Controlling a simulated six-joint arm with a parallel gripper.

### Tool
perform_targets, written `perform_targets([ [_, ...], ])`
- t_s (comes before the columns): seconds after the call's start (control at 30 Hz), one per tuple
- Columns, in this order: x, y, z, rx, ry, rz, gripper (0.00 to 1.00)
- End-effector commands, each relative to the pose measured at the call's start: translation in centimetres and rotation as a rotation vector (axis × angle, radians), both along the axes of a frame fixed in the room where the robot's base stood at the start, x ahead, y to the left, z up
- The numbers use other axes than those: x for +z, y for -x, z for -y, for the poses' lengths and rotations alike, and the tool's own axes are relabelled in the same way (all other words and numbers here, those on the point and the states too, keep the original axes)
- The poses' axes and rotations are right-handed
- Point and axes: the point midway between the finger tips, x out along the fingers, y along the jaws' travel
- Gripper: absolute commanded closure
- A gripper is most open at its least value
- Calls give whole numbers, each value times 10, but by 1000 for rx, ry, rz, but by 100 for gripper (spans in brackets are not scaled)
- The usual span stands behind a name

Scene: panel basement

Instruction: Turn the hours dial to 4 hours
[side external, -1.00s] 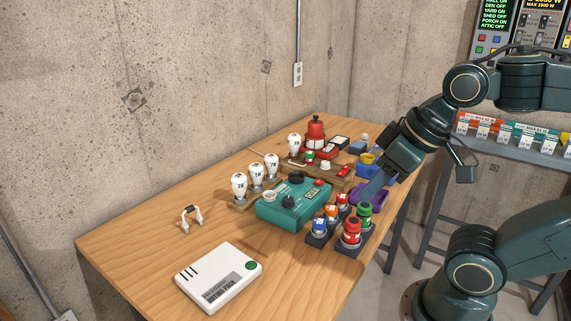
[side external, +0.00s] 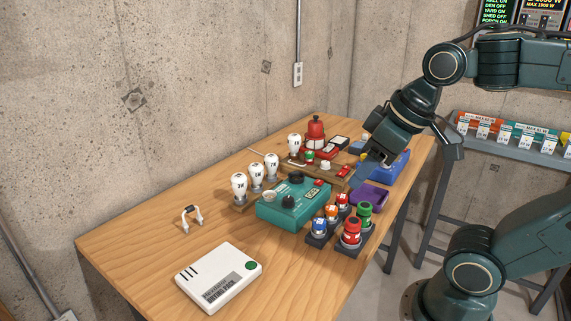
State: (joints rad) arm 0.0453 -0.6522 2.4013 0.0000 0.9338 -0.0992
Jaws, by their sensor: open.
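A teal control box (side external: 293,218) stands in the middle of the wooden table. It carries a dark dial (side external: 288,202) at its front, another dark knob (side external: 296,177) at its back and a pale round part (side external: 269,196) at its left. The labels are too small to read, so I cannot tell which dial is for hours or where it points. My gripper (side external: 359,178) is open and empty, tilted down, above the table to the right of the box and apart from the dials.
A purple tray (side external: 370,197) and a blue bin (side external: 393,165) lie to the right. White bulbs (side external: 256,174) stand behind. A white pack (side external: 218,275) lies front left; table around it is clear.

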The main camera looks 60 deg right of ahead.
Motion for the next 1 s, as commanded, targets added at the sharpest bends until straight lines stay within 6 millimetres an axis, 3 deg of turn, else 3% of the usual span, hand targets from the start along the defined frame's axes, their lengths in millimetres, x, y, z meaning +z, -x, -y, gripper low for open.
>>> perform_targets([
  [0.23, 26, -47, 23, 77, 68, -69, 50],
  [0.53, 43, -106, 65, 189, 134, -158, 50],
  [1.0, 35, -188, 156, 382, 186, -292, 50],
])
